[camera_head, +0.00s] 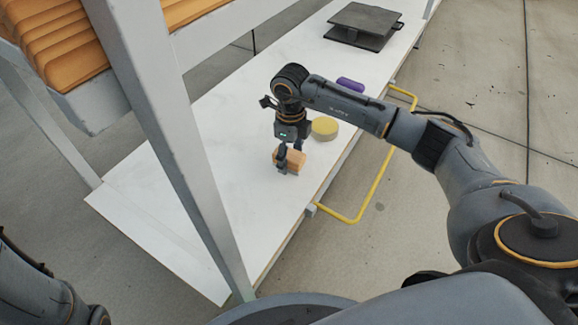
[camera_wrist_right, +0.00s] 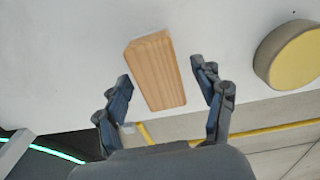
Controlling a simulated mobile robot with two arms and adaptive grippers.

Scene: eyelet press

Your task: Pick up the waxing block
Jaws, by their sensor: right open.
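The waxing block is a light wooden block (camera_head: 295,158) lying on the white table. In the right wrist view the wooden block (camera_wrist_right: 155,70) lies between and slightly beyond the fingertips. My right gripper (camera_head: 290,160) points down at the block, with a finger in front of part of it. Its fingers (camera_wrist_right: 162,78) are open on either side of the block, with a visible gap at each side. My left arm shows only in part at the lower left of the head view, and its gripper is not in view.
A round yellow disc (camera_head: 325,127) lies close beside the block, and a purple item (camera_head: 350,84) lies farther back. A black flat press (camera_head: 363,25) stands at the far end. A grey post (camera_head: 172,135) and yellow rail (camera_head: 372,190) flank the white table (camera_head: 165,185).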

